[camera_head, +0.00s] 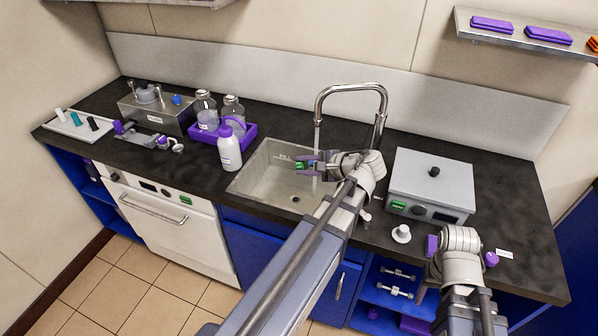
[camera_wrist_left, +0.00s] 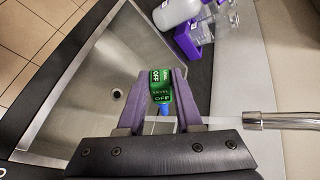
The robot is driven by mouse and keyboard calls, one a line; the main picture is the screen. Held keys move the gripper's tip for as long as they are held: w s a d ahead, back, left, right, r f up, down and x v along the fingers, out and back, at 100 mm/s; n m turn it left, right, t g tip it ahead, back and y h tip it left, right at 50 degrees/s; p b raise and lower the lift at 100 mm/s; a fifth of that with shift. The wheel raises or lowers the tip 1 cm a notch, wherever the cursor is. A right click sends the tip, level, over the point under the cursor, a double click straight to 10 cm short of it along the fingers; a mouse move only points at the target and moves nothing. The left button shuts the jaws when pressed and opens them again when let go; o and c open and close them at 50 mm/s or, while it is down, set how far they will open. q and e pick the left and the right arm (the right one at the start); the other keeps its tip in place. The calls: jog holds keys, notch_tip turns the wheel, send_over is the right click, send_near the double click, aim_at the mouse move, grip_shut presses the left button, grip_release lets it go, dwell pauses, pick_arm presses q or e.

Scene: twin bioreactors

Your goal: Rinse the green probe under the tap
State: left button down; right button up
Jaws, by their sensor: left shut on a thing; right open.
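The green probe (camera_head: 300,165) is between the purple fingers of my left gripper (camera_head: 312,163), over the sink (camera_head: 262,181). In the left wrist view, the left gripper (camera_wrist_left: 155,95) is shut on this green block (camera_wrist_left: 160,85), which has "OFF" and "LEVEL" lettering and a blue part below. The tap (camera_head: 350,88) arches over the sink, and a thin pale stream (camera_head: 317,138) appears to fall from its spout beside the probe. I cannot tell whether the water touches it. My right gripper (camera_head: 433,246) is open, low at the right counter edge, and mostly hidden by its wrist.
A grey lidded box (camera_head: 432,180) stands right of the sink. A white bottle (camera_head: 229,150) and a purple tray (camera_head: 250,131) with two clear bottles are on its left. A white funnel-like piece (camera_head: 401,233) stands near the front edge. The sink basin is otherwise empty.

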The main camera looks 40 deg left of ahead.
pick_arm(q)
jog(key=w, duration=0.6)
jog(key=shift+w+a, duration=0.25)
jog(key=shift+a, duration=0.15)
jog(key=shift+s, duration=0.1)
dwell(2.5)
jog(key=s+d, duration=0.1)
jog(key=s, duration=0.1)
jog(key=s+d+r+p, duration=0.1)
jog(key=s+d, duration=0.1)
jog(key=s+d+r+p, duration=0.1)
jog(key=s, duration=0.1)
jog(key=shift+d, duration=0.2)
jog(key=shift+s+d, duration=0.15)
jog(key=shift+s, duration=0.1)
